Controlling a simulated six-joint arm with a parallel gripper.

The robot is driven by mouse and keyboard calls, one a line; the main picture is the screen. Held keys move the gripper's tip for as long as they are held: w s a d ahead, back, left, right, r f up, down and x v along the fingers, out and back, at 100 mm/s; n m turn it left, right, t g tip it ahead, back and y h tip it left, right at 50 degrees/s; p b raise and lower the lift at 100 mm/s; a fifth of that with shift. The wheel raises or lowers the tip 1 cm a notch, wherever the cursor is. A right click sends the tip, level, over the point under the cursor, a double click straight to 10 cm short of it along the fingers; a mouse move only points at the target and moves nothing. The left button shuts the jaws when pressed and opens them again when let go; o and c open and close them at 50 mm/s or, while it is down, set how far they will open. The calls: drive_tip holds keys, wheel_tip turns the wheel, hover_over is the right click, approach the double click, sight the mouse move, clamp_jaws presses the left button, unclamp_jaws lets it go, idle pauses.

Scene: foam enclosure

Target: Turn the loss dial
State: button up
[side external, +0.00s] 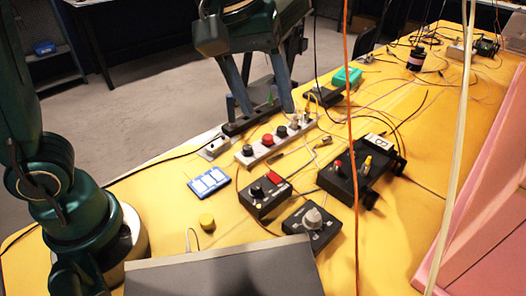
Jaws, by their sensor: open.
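No label is legible, so I cannot tell which knob is the loss dial. One black box (258,206) has a dark knob (273,178) and a red part at its top edge. A second black box (325,236) in front of it carries a large grey knob (312,217). A larger black box (345,187) at the right has a red knob (338,167) and a yellow one (367,164). My gripper (264,110) is open, pointing down over the back of the yellow table, beyond these boxes. Its fingertips are near a dark strip, and I cannot tell whether they touch it.
A pale strip (262,150) with several knobs lies between my gripper and the boxes. A blue-white panel (209,181) and a yellow knob (207,221) lie left. Cables cross the table. An orange cable (350,120) hangs in front. Pink foam (480,215) stands right, a grey panel (225,272) in front.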

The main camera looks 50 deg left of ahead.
drive_tip(key=w+d+f+g, duration=0.2)
drive_tip(key=w+d+f, duration=0.1)
drive_tip(key=d+f, duration=0.45)
drive_tip(key=m+g, duration=0.1)
hover_over(314, 215)
drive_tip(key=shift+y, duration=0.4)
wheel_tip(314, 215, down, 5)
drive_tip(key=shift+f, duration=0.2)
wheel_tip(314, 215, down, 4)
drive_tip(key=shift+s+r, duration=0.1)
drive_tip(key=shift+f, duration=0.45)
clamp_jaws()
